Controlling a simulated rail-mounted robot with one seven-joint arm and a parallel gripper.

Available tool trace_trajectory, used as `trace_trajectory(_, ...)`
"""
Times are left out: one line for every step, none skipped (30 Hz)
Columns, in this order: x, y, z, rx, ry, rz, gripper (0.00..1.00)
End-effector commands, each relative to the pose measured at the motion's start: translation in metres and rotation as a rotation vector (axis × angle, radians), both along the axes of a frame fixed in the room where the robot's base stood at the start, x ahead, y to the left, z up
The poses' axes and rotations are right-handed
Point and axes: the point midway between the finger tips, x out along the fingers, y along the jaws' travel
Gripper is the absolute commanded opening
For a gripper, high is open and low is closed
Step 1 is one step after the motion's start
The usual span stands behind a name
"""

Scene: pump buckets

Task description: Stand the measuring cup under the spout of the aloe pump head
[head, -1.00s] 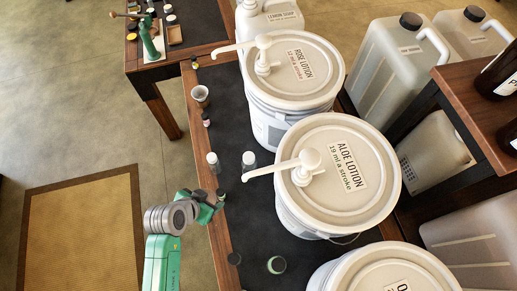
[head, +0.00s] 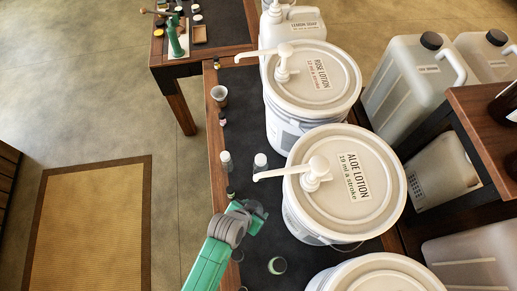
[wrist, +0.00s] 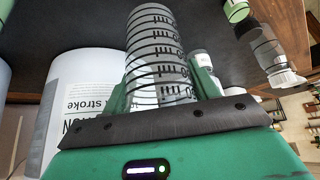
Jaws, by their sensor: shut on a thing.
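My gripper (head: 257,210) is over the bench in the head view, just in front of the aloe bucket (head: 345,190). In the wrist view my gripper (wrist: 160,95) is shut on the measuring cup (wrist: 155,50), a clear cylinder with black graduation marks. In the head view the cup is mostly hidden and hard to make out. The white aloe pump head (head: 318,167) sits on the bucket lid, its spout (head: 272,174) reaching left over the bench. My gripper is below the spout tip in the picture. The bucket also shows in the wrist view (wrist: 85,90), left of the cup.
Two white-capped bottles (head: 226,162) (head: 260,162) stand near the spout tip. Another bucket (head: 380,275) is at the bottom.

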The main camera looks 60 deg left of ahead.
Motion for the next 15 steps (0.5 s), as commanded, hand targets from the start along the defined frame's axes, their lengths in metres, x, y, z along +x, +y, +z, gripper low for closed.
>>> trace_trajectory(0.001,-0.001,0.000,0.000,0.000,0.000,0.38)
trace_trajectory(0.002,-0.001,0.000,0.001,0.000,0.001,0.38)
trace_trajectory(0.003,-0.001,0.000,0.000,0.000,0.000,0.38)
trace_trajectory(0.005,-0.003,0.000,0.000,0.000,0.000,0.38)
trace_trajectory(0.009,-0.006,0.000,-0.001,-0.001,-0.002,0.38)
trace_trajectory(0.015,-0.009,-0.002,0.000,0.000,-0.002,0.38)
trace_trajectory(0.013,-0.008,-0.011,-0.002,0.003,0.001,0.38)
trace_trajectory(0.012,-0.008,-0.018,-0.002,0.004,0.001,0.38)
trace_trajectory(0.012,-0.008,-0.025,-0.003,0.002,0.001,0.38)
trace_trajectory(0.012,-0.008,-0.030,-0.003,0.002,0.001,0.38)
trace_trajectory(0.013,-0.008,-0.032,-0.002,0.001,0.000,0.38)
trace_trajectory(0.013,-0.008,-0.035,-0.001,0.001,0.001,0.38)
trace_trajectory(0.013,-0.008,-0.036,0.000,0.001,0.000,0.38)
trace_trajectory(0.013,-0.008,-0.037,0.000,0.000,0.000,0.38)
trace_trajectory(0.013,-0.008,-0.037,0.000,0.000,0.000,0.38)
